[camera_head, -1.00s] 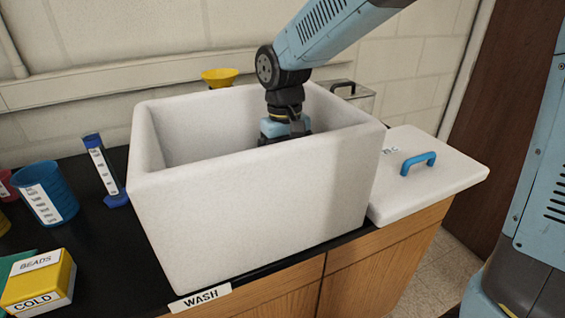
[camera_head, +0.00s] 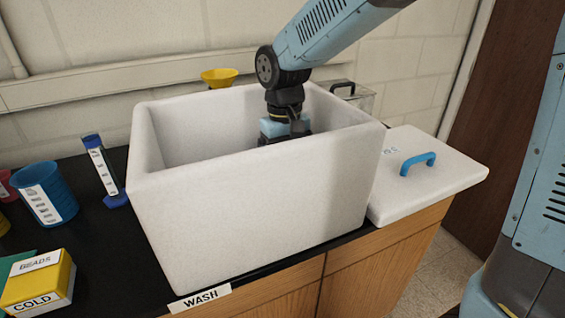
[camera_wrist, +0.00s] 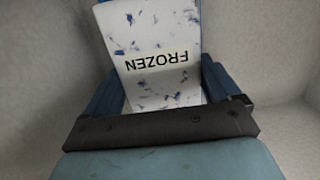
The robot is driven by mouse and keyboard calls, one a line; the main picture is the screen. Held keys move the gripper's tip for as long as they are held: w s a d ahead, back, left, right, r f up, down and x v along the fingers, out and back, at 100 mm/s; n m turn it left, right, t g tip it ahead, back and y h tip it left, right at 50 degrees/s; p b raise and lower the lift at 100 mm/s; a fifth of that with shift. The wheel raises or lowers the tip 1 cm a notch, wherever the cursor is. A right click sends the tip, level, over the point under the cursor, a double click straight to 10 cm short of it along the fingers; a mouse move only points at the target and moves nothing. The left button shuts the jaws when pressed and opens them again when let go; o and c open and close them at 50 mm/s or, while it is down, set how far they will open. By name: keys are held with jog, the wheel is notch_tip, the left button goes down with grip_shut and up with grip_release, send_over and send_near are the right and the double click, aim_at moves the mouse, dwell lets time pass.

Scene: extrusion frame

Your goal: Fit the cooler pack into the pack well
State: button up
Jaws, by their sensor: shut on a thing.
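A white cooler box (camera_head: 245,215) stands open on the black bench, and my gripper reaches down inside it. In the wrist view, my gripper (camera_wrist: 165,95) is shut on the cooler pack (camera_wrist: 150,40), a white block with blue flecks and the word FROZEN, which reads upside down. A blue finger shows on each side of the pack. The pack well cannot be made out in either view. In the head view the near wall of the box hides the fingertips and the pack. Whether the pack touches the floor of the box cannot be told.
The white lid with a blue handle (camera_head: 418,164) lies to the right of the box. A blue beaker (camera_head: 45,192), a cylinder (camera_head: 104,170) and a yellow BEADS box (camera_head: 38,283) stand to the left. A yellow funnel (camera_head: 220,77) is behind.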

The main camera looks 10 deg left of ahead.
jog(key=shift+f, duration=1.15)
dwell(0.4)
jog(key=o, duration=1.2)
jog(key=shift+c, duration=0.2)
jog(key=shift+r, duration=0.15)
notch_tip(320, 180, up, 13)
jog(key=w, duration=0.1)
jog(key=shift+a+r, duration=0.2)
jog(key=shift+a, duration=0.15)
